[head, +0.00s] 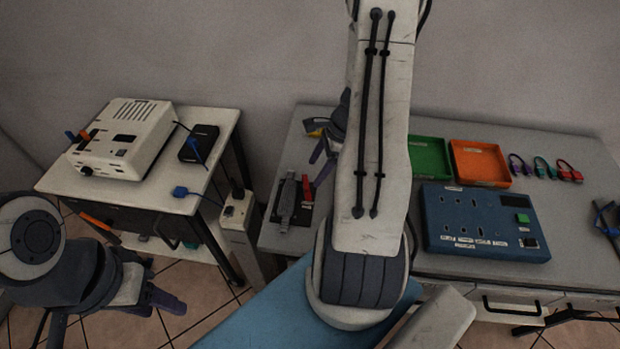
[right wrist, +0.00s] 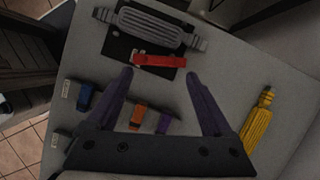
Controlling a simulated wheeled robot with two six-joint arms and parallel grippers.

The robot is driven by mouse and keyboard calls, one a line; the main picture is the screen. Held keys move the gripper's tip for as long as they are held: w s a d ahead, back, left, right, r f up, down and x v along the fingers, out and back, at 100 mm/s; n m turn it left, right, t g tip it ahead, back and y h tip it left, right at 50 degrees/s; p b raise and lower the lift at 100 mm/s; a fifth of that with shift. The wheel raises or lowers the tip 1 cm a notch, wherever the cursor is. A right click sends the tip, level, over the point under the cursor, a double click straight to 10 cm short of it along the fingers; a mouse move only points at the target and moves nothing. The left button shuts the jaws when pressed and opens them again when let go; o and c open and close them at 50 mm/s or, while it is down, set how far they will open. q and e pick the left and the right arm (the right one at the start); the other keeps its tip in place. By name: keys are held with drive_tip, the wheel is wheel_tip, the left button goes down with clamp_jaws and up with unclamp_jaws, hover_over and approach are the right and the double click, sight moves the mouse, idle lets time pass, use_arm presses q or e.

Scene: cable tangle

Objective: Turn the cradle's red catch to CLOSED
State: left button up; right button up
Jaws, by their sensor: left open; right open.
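The cradle is a black plate (head: 273,212) at the left end of the long table, with a ribbed grey device (head: 287,198) lying in it. Its red catch (head: 307,190) is beside the device. In the right wrist view the red catch (right wrist: 158,60) lies roughly parallel to the grey device (right wrist: 150,25), across the black plate (right wrist: 118,50). My right gripper (right wrist: 158,76) is open and empty, its purple fingertips just short of the catch. In the head view my right arm partly hides that gripper. My left gripper (head: 168,301) is open and empty, low at the left, away from the cradle.
Blue (right wrist: 84,96), orange (right wrist: 138,115) and purple (right wrist: 164,123) pieces and a yellow ribbed piece (right wrist: 259,122) lie near my right gripper. A blue socket panel (head: 480,225), green tray (head: 443,157) and orange tray (head: 480,183) stand further right. A white device (head: 125,140) sits on the left table.

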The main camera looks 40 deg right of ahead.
sight(307, 183)
drive_tip(key=x, duration=0.5)
drive_tip(key=shift+a, duration=0.1)
drive_tip(key=shift+w, duration=0.1)
clamp_jaws()
